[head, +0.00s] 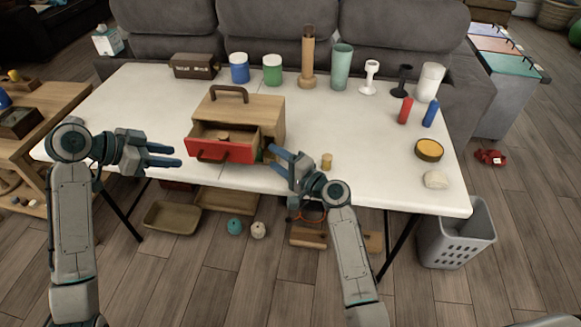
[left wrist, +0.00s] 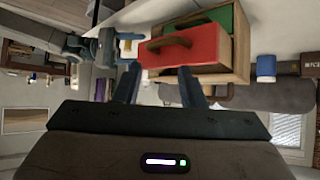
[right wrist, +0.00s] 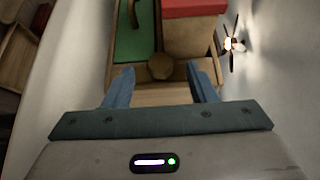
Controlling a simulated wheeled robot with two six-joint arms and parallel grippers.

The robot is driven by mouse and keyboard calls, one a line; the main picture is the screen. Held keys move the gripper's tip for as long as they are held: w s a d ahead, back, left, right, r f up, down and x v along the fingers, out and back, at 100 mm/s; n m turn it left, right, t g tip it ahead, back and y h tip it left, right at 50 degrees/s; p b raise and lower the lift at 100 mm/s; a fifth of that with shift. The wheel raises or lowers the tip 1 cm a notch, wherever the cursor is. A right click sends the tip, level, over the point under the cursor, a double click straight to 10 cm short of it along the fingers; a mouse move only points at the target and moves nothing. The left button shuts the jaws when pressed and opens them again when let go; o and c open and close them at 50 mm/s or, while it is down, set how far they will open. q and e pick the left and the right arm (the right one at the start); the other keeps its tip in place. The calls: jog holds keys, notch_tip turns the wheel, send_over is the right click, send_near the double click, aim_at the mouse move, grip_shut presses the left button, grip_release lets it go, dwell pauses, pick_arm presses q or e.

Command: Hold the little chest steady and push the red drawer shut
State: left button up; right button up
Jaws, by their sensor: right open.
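The little wooden chest (head: 265,108) with a dark top handle stands on the white table. Its red drawer (head: 222,152) sticks out at the front, its inside partly visible from above. The red drawer (left wrist: 185,46) and a green front (left wrist: 226,18) also show in the left wrist view. My left gripper (head: 179,156) is open and empty, left of the red drawer and apart from it. My right gripper (head: 274,154) is open at the chest's front right corner. In the right wrist view a round wooden knob (right wrist: 160,67) shows between its fingers; contact is unclear.
A dark box (head: 195,66), blue and green jars (head: 239,68), a wooden bottle (head: 308,60) and a teal cup (head: 342,66) stand behind the chest. A small yellowish cylinder (head: 327,161) stands near my right gripper. The table's left part is clear.

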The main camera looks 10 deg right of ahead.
jog(key=shift+w+a, duration=0.45)
jog(key=shift+w, duration=0.05)
